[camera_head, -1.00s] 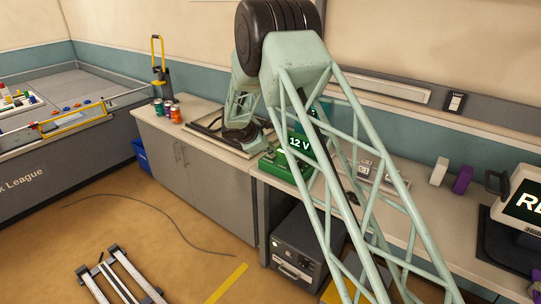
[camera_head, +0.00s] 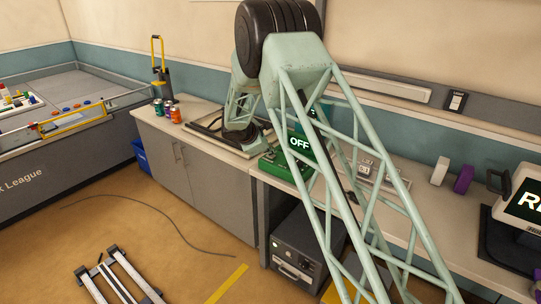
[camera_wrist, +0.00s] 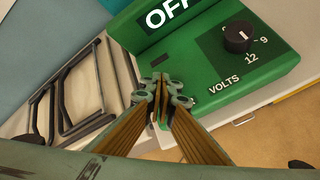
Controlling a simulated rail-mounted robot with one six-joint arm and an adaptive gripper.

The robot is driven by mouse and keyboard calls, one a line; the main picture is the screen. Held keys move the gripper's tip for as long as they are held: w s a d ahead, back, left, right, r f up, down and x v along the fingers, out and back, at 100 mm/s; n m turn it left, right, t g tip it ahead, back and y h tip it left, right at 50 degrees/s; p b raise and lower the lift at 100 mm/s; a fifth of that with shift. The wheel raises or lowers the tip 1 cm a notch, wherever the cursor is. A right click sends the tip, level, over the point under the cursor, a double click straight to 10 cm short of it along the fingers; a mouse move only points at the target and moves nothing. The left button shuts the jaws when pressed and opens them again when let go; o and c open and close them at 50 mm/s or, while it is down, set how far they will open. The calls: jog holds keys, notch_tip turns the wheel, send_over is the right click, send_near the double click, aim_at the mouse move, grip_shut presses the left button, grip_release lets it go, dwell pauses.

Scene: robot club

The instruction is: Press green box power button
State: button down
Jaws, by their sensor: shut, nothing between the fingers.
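The green box (camera_head: 286,166) stands on the bench behind my arm's lattice link, and its display (camera_head: 299,145) reads "OFF". In the wrist view, the green box (camera_wrist: 222,66) fills the upper right, with a black knob (camera_wrist: 238,37) beside the marks 9 and 12 and the word VOLTS. My gripper (camera_wrist: 160,84) is shut and empty, with its fingertips over the front left part of the box. I cannot tell whether the tips touch it. The power button does not show and may be hidden behind the fingers. In the head view my gripper is hidden behind my arm.
A grey tray with dark handles (camera_wrist: 92,88) lies left of the box. Several cans (camera_head: 168,110) stand farther left on the bench. Small grey devices (camera_head: 372,171), a white block (camera_head: 439,171) and a purple block (camera_head: 464,179) are to the right. A grey unit (camera_head: 298,258) sits beneath.

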jog(key=shift+r, duration=0.45)
dwell(0.6)
jog(key=shift+r+p, duration=1.6)
jog(key=shift+r, duration=1.35)
